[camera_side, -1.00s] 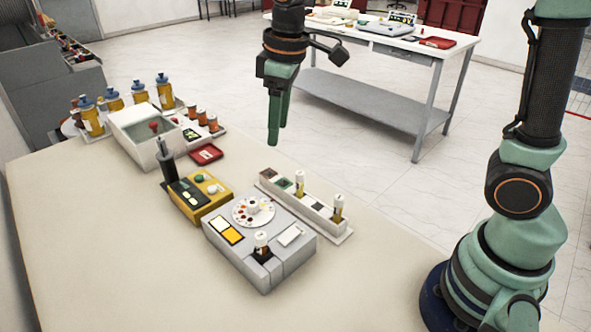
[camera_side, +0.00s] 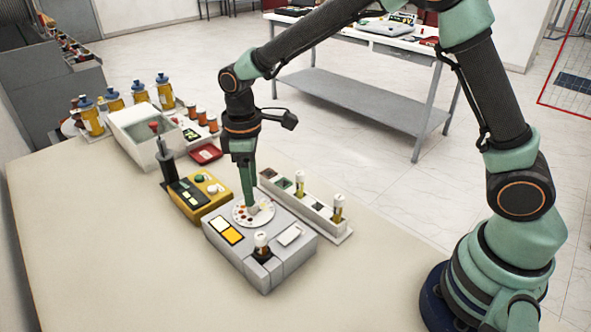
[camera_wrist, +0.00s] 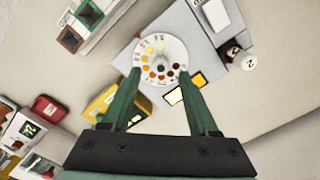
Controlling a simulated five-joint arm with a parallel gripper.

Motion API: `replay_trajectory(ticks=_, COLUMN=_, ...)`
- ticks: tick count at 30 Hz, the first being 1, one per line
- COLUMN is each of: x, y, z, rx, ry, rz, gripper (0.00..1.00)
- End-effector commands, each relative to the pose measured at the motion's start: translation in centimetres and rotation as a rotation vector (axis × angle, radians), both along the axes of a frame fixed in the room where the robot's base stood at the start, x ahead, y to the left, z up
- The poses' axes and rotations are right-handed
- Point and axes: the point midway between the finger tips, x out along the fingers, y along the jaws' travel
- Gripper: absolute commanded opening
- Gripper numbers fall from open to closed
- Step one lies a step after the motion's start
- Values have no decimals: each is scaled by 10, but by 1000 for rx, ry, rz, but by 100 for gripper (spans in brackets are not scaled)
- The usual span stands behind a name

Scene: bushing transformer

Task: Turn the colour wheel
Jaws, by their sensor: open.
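The colour wheel (camera_side: 241,216) is a white disc with a ring of coloured dots, from pale yellow to dark, on top of a grey box-shaped device (camera_side: 268,270). My gripper (camera_side: 250,205) points down at the wheel in the side view, its fingertips close to the disc. In the wrist view the wheel (camera_wrist: 160,60) shows between and just beyond the two green fingers (camera_wrist: 166,80), which are spread apart with nothing between them. The wheel's middle knob (camera_wrist: 159,66) is partly visible. I cannot tell whether the fingertips touch the wheel.
A yellow device (camera_side: 198,194) stands left of the grey one. A white rack (camera_side: 310,208) with vials is close on the right. A capped vial (camera_side: 262,245) stands in the grey device's front. The table's front left (camera_side: 110,260) is bare.

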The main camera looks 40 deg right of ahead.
Motion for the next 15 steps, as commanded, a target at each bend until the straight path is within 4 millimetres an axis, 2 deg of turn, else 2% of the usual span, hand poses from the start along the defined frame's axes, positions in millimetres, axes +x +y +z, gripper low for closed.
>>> replay_trajectory(ticks=1, x=-1, y=0, z=-10, rx=-1, ry=4, rz=0, gripper=60)
replay_trajectory(ticks=6, x=-1, y=1, z=-29, rx=-1, ry=1, rz=0, gripper=60)
replay_trajectory(ticks=15, x=-1, y=1, z=-38, rx=0, ry=-1, rz=0, gripper=60)
